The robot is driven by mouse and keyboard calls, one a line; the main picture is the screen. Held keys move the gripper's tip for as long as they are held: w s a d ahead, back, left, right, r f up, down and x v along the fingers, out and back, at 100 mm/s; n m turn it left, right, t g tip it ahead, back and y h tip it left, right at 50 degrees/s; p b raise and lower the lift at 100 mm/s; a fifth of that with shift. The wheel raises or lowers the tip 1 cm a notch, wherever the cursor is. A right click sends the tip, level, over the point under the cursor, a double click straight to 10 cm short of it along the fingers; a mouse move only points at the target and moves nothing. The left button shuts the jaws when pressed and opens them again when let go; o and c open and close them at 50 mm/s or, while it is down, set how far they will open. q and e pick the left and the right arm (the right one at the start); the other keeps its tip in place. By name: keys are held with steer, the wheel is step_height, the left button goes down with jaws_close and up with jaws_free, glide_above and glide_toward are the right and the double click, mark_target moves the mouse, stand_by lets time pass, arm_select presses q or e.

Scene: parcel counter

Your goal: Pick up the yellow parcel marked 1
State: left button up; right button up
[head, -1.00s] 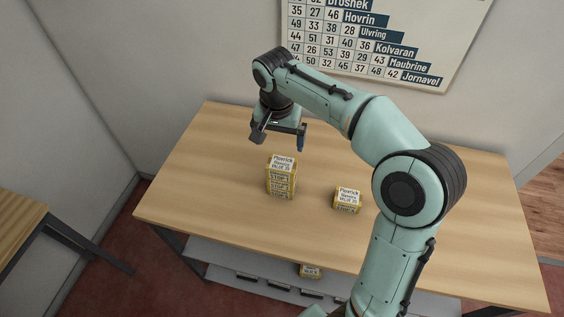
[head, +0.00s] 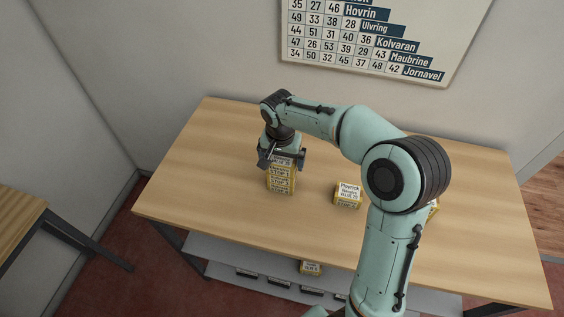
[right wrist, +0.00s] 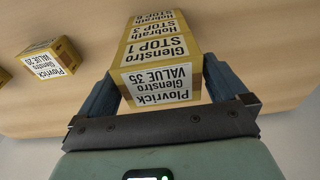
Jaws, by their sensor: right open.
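A stack of yellow parcels stands upright on the wooden counter. Its top parcel (right wrist: 158,78) reads "Glenstro STOP 1" on the side and "VALUE 35" on top. Below it are parcels reading "STOP 3" (right wrist: 151,32) and, partly cut off, what looks like "STOP 6". In the head view the stack (head: 281,182) is partly covered by my right gripper (head: 283,159). That gripper is open over the stack's top; in the right wrist view its fingers (right wrist: 161,84) lie on either side of the top parcel. Whether they touch it I cannot tell. My left gripper is out of view.
A single yellow parcel (head: 347,195) marked "VALUE 20" stands right of the stack. Another yellow parcel (head: 433,209) is mostly hidden behind my right arm. One more (head: 311,268) is on the grey lower shelf (head: 225,256). The counter's left part (head: 200,185) is clear.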

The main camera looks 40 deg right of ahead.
steer(key=c, duration=0.9)
steer(key=shift+o, duration=0.2)
steer(key=shift+r, duration=0.15)
